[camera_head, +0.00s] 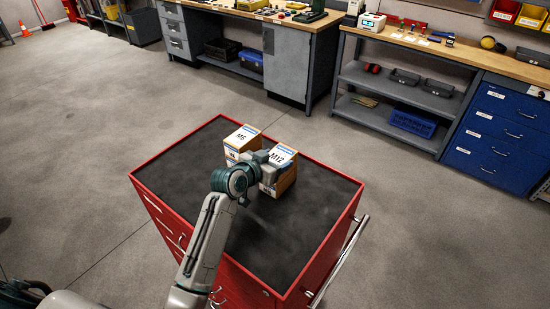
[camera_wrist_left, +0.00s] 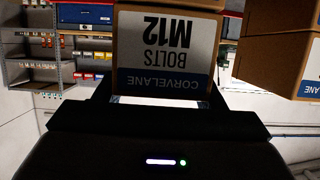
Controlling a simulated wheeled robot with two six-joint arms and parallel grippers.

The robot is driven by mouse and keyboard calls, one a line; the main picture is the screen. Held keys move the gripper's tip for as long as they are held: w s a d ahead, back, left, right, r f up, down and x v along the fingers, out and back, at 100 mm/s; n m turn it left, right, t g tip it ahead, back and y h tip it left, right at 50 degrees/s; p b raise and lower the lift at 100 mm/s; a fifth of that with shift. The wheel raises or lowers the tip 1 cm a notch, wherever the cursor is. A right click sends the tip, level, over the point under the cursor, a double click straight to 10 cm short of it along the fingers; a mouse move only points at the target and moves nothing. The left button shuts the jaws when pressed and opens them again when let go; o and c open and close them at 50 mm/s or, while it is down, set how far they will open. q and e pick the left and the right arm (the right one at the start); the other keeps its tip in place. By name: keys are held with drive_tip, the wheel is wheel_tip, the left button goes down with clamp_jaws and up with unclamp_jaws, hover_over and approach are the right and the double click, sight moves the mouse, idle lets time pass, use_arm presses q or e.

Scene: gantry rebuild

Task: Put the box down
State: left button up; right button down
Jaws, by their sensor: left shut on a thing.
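A box labelled M12 (camera_head: 284,158) is at my left gripper (camera_head: 265,166), which is shut on it above the red cart's dark top. In the left wrist view the M12 bolts box (camera_wrist_left: 170,45) fills the upper middle, upside down in the picture, between the jaws. A second box labelled M6 (camera_head: 243,137) stands on the cart just left of it; part of a box (camera_wrist_left: 275,65) shows at the right of the wrist view. The arm hides the M12 box's lower left side, so I cannot tell whether its base touches the cart top. My right gripper is out of view.
The red tool cart (camera_head: 300,225) has a dark top with a raised red rim, bare at the right and front. A grey workbench (camera_head: 289,65), a grey shelf unit (camera_head: 405,95) and a blue drawer cabinet (camera_head: 497,137) stand beyond it. The concrete floor around is open.

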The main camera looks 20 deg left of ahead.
use_arm(q)
drive_tip(key=shift+f, duration=0.1)
drive_tip(key=o, duration=1.2)
drive_tip(key=shift+o, duration=0.5)
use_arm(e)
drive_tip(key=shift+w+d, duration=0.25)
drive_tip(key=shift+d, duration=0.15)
use_arm(q)
drive_tip(key=b+v, duration=0.3)
drive_tip(key=v, duration=0.9)
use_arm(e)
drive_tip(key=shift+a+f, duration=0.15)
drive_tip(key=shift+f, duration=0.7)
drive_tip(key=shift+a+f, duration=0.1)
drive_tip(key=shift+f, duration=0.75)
